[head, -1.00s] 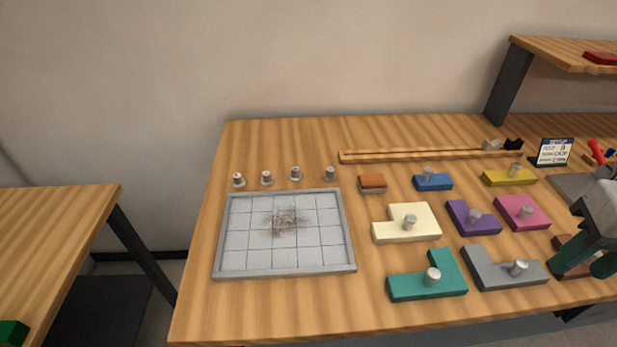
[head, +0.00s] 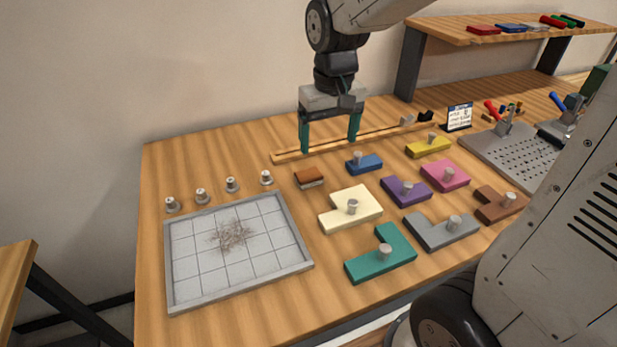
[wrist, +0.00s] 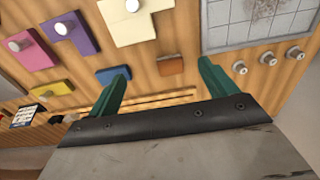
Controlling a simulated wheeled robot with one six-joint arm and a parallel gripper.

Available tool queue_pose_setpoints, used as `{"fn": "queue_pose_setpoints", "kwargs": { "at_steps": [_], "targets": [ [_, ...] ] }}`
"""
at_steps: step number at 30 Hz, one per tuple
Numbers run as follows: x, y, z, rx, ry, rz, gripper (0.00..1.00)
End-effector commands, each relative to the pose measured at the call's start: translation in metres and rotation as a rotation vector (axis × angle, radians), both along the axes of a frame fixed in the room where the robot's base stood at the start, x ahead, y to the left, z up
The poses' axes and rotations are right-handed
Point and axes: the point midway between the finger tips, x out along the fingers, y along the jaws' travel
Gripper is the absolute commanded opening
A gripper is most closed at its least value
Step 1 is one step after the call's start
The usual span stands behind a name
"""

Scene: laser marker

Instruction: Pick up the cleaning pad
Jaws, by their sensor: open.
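The cleaning pad is likely the small block with a brown top and pale underside (head: 310,178), lying on the table right of the grid tray's upper corner. In the wrist view the brown block (wrist: 171,66) lies beyond and between the two green fingers. My gripper (head: 329,148) hangs over the back of the table, fingers pointing down, open and empty. It is behind the brown block and apart from it. In the wrist view my gripper (wrist: 165,78) shows its fingers spread wide.
A grey grid tray (head: 168,270) with a dark smudge is at left, with several metal knobs (head: 231,185) behind it. Knobbed pieces, including cream (head: 340,216), blue (head: 369,166) and teal (head: 365,268), lie to the right. A wooden rail (head: 285,157) runs along the back.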

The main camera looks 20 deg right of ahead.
Motion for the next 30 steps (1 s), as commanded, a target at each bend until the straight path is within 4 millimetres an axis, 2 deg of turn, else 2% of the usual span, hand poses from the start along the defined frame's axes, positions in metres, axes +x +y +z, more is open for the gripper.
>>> {"fn": "queue_pose_setpoints", "kwargs": {
  "at_steps": [1, 3, 6, 9, 14, 30],
  "targets": [
    [0.018, 0.002, -0.015, 0.0, 0.017, 0.001, 0.85],
    [0.038, 0.005, -0.032, 0.0, 0.024, 0.0, 0.85],
    [0.06, 0.008, -0.051, -0.001, 0.031, -0.001, 0.85],
    [0.072, 0.01, -0.064, -0.001, 0.034, -0.002, 0.85],
    [0.079, 0.011, -0.079, -0.001, 0.037, -0.003, 0.85],
    [0.078, 0.01, -0.145, -0.001, 0.036, -0.003, 0.85]
  ]
}}
